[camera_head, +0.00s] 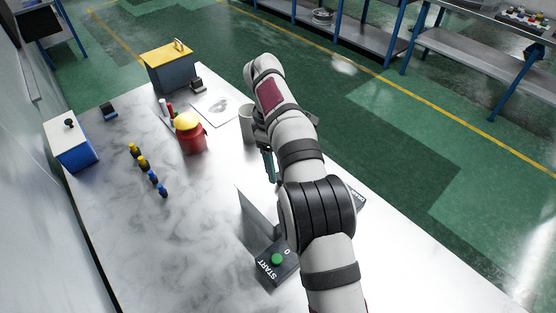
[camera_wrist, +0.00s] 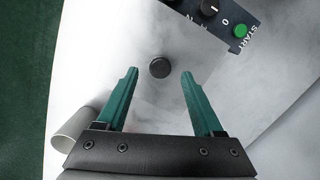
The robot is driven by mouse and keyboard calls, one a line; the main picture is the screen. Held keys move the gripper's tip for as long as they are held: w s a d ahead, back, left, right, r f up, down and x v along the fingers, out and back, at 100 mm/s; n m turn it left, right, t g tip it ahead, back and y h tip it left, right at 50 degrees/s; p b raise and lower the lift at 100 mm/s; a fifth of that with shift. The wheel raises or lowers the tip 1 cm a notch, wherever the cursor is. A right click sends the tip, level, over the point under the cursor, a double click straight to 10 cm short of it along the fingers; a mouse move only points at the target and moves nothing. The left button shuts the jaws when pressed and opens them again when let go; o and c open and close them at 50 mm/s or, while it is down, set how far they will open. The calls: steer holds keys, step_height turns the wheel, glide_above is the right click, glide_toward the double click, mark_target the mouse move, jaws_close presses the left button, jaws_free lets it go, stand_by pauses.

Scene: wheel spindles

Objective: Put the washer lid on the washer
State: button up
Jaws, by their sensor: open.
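The washer's dark control panel (camera_head: 278,262) with a green START button is at the lower middle of the head view. It also shows at the top right of the wrist view (camera_wrist: 222,22). A round black knob (camera_wrist: 160,67) shows on a pale surface between and beyond my fingers; it looks like the washer lid's knob, but the lid's outline cannot be made out. My gripper (camera_wrist: 160,74) is open and empty, its two green fingers on either side of the knob in the picture. Contact cannot be told. In the head view my arm hides much of the washer, and one green finger (camera_head: 270,166) shows.
A grey cup (camera_head: 246,124) stands close to my gripper. A red can with a yellow top (camera_head: 190,138), a grey box with a yellow lid (camera_head: 169,75), a blue box with a white top (camera_head: 72,152) and several small pegs stand further left. The table's front left is clear.

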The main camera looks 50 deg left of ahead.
steer(key=r, duration=0.3)
steer(key=shift+s+a+r, duration=0.1)
steer(key=shift+a, duration=0.1)
steer(key=shift+d+r, duration=0.15)
steer(key=shift+d, duration=0.05)
steer(key=w+d+r+m, duration=0.1)
steer(key=d+r+m, duration=0.25)
steer(key=d, duration=0.55)
steer(key=w+d+r+m+g+y, duration=0.1)
steer(key=w+d+r+m, duration=0.15)
steer(key=d+m, duration=0.45)
steer(key=d+r+m, duration=0.3)
steer(key=d+r, duration=0.1)
steer(key=d, duration=0.7)
steer(key=s+d+f+m+y, duration=0.1)
steer(key=s+d+f+m, duration=0.2)
steer(key=s+d+m, duration=0.4)
steer(key=s+d+f+m+y, duration=0.1)
steer(key=s+d+f+m, duration=0.3)
steer(key=s+d+m, duration=0.3)
steer(key=s+d, duration=0.1)
steer(key=s, duration=0.3)
steer(key=shift+s+d+f, duration=0.15)
steer(key=shift+m, duration=0.25)
